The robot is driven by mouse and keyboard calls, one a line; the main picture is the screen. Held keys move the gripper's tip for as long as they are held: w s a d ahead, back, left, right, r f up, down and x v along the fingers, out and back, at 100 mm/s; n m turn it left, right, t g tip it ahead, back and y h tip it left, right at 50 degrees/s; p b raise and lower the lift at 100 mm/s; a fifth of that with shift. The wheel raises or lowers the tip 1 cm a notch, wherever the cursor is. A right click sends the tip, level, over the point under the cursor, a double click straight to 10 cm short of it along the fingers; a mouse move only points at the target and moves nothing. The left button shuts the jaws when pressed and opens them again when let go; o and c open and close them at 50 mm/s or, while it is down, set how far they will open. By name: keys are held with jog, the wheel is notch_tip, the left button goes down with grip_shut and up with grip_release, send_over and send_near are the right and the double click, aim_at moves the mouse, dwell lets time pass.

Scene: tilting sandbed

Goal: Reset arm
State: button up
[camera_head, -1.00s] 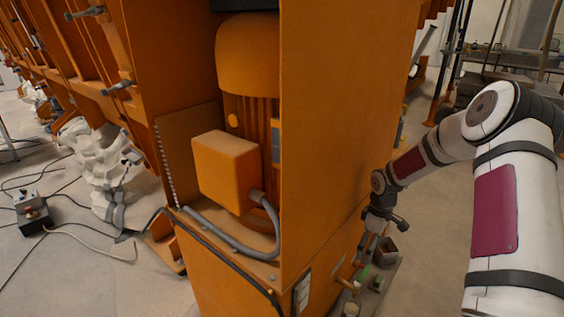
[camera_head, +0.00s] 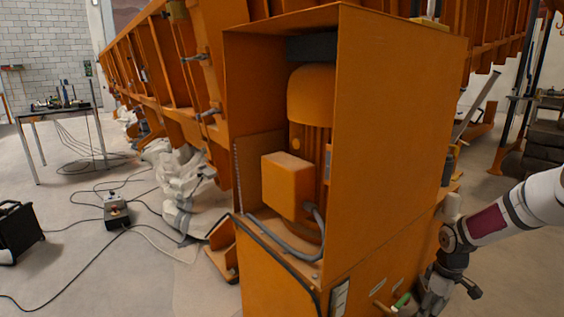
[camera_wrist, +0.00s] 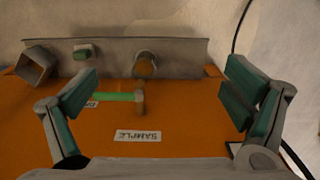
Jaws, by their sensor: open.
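My gripper (camera_wrist: 160,88) is open in the wrist view, its two green-padded fingers wide apart with nothing held between them. Behind the fingers is an orange panel (camera_wrist: 190,130) with a white SAMPLE label (camera_wrist: 138,136). A green-handled tool with a brown head (camera_wrist: 140,101) shows between the fingers; I cannot tell how it is held there. In the head view, my arm comes in from the right and reaches down beside the orange cabinet (camera_head: 392,130), with the gripper low and partly cut off by the bottom edge.
A grey ledge (camera_wrist: 185,67) carries a square tube (camera_wrist: 36,65), a green button (camera_wrist: 82,52) and a round brown knob (camera_wrist: 145,66). The cabinet holds an orange motor (camera_head: 311,95). A control box (camera_head: 116,212), cables and a table (camera_head: 55,112) stand on the left; floor between is partly clear.

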jog(key=s+a+r+m+h, duration=0.1)
jog(key=s+a+r, duration=0.35)
jog(key=r, duration=0.45)
jog(key=s+a+r+m+h, duration=0.1)
jog(key=s+a+r+m, duration=0.1)
jog(key=s+a+r, duration=0.5)
jog(key=s+a+r+m+h, duration=0.1)
jog(key=s+r, duration=0.3)
jog(key=r, duration=0.7)
jog(key=s+a+r+m+y, duration=0.2)
jog(key=s+a, duration=0.3)
jog(key=s, duration=0.7)
jog(key=s+a+r+m+y, duration=0.15)
jog(key=s+a, duration=0.35)
jog(key=s, duration=0.7)
notch_tip(320, 180, up, 33)
jog(key=t+p, duration=0.4)
jog(key=p, duration=2.6)
jog(key=shift+f, duration=0.2)
jog(key=shift+w, duration=0.1)
